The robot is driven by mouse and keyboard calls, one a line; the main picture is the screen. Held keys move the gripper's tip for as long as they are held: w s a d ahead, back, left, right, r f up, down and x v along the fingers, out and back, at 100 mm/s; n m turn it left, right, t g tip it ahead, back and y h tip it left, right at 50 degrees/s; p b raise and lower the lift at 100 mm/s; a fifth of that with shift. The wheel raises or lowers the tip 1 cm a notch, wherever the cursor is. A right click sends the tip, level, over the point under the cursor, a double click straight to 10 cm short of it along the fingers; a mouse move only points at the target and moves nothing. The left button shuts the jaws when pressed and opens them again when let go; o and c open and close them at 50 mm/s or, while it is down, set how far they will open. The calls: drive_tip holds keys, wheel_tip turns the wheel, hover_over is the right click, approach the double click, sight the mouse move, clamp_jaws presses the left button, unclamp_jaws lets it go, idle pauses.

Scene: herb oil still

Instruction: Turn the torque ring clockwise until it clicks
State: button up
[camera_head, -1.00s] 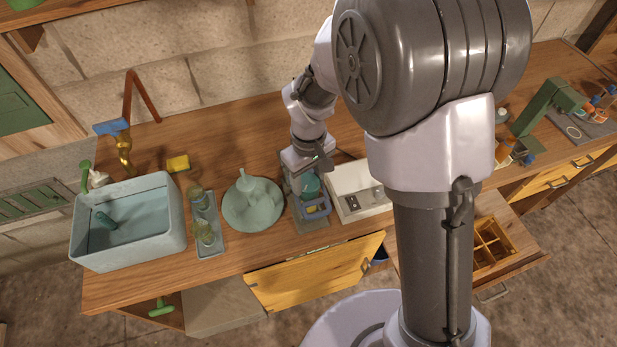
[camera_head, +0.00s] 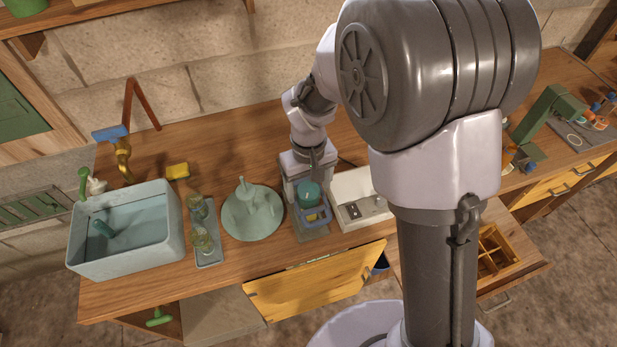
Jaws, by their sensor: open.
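My gripper (camera_head: 307,178) points down over a small bench device (camera_head: 313,226) with a teal round top (camera_head: 307,194) and a blue frame at its front. The fingers are at or just above the teal top; I cannot tell whether they touch it. The gripper is open, though its fingertips are small and partly hidden. I cannot clearly make out the torque ring; it may be part of this device.
A white box (camera_head: 352,217) stands close to the right of the device. A pale green round dish (camera_head: 246,231) with an upright piece is on its left. Further left are a tray (camera_head: 209,257) with glassware and a basin (camera_head: 162,256). The worktop behind is mostly clear.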

sight(310, 190)
wheel_tip(310, 190, up, 17)
drive_tip(key=p, duration=0.4)
drive_tip(key=shift+r, duration=0.15)
drive_tip(key=shift+d, duration=0.15)
